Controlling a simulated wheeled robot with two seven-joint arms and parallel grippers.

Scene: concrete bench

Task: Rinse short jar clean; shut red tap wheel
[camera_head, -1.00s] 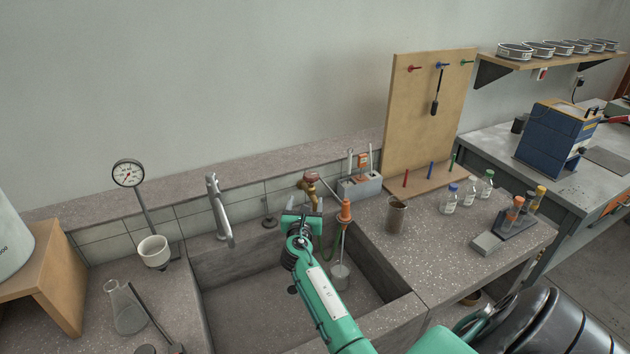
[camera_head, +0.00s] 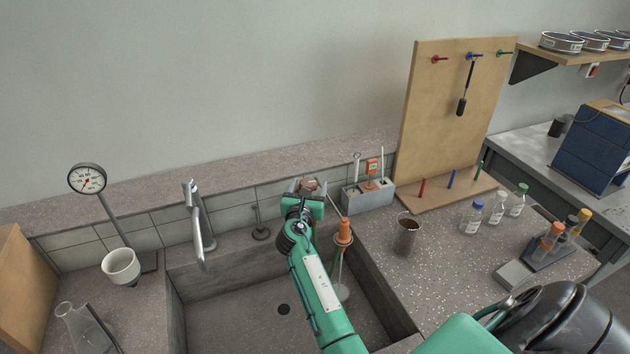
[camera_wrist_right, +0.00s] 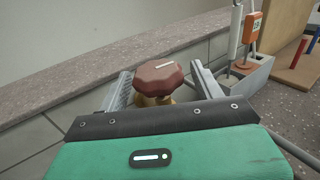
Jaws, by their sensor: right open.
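The red tap wheel (camera_head: 310,185) is at the back wall of the sink, mostly covered by my right gripper (camera_head: 304,187) in the head view. In the right wrist view the dark red, many-sided wheel (camera_wrist_right: 160,76) sits on a brass stem between the two fingers of my right gripper (camera_wrist_right: 164,88). The fingers are open, with a gap visible on either side of the wheel. A short glass jar (camera_head: 406,240) with brown matter inside stands upright on the bench right of the sink. My left gripper is not in view.
The sink (camera_head: 240,312) has a dark drain. A grey curved faucet (camera_head: 197,225) stands left of my right arm. An orange-topped tool (camera_head: 344,232) stands just right of it. A grey holder (camera_head: 368,197), a pegboard (camera_head: 440,130) and several bottles (camera_head: 497,208) are farther right.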

